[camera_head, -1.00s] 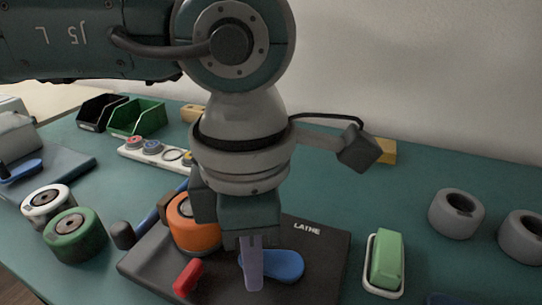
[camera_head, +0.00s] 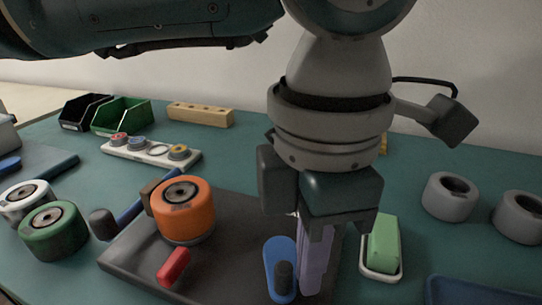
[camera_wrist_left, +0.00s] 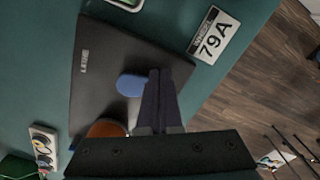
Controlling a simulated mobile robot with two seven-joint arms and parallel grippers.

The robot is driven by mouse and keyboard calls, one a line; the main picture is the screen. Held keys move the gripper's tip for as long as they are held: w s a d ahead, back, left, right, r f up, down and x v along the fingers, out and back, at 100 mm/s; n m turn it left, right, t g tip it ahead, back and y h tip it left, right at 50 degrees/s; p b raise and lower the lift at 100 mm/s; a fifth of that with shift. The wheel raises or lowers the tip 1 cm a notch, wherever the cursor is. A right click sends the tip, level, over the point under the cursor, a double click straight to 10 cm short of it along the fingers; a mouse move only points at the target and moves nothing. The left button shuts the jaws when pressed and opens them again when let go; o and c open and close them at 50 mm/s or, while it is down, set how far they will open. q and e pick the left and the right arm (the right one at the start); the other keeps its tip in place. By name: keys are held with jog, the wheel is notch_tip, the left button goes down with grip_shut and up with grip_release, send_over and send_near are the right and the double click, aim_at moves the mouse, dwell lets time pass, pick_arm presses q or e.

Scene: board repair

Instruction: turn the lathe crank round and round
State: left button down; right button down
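The lathe's blue crank (camera_head: 280,252) lies on the black base plate (camera_head: 225,265), its arm toward the near edge and its dark upright knob (camera_head: 284,278) at the near end. The blue crank also shows in the left wrist view (camera_wrist_left: 129,85), left of my fingers; the knob is hidden there. My left gripper (camera_head: 314,275) points down just right of the knob. Its purplish fingers are close together and look shut, with the knob outside them. I cannot tell whether they touch the knob. My right gripper is in neither view.
The orange cylinder (camera_head: 183,210), a red lever (camera_head: 174,266) and a dark-ended blue rod (camera_head: 128,212) sit left of the crank. A green block in a white tray (camera_head: 383,250) stands close on the right. Grey rings (camera_head: 450,198) are farther right.

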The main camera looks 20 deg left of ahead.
pick_arm(q)
jog(key=shift+s+f, duration=0.15)
jog(key=shift+f, duration=0.15)
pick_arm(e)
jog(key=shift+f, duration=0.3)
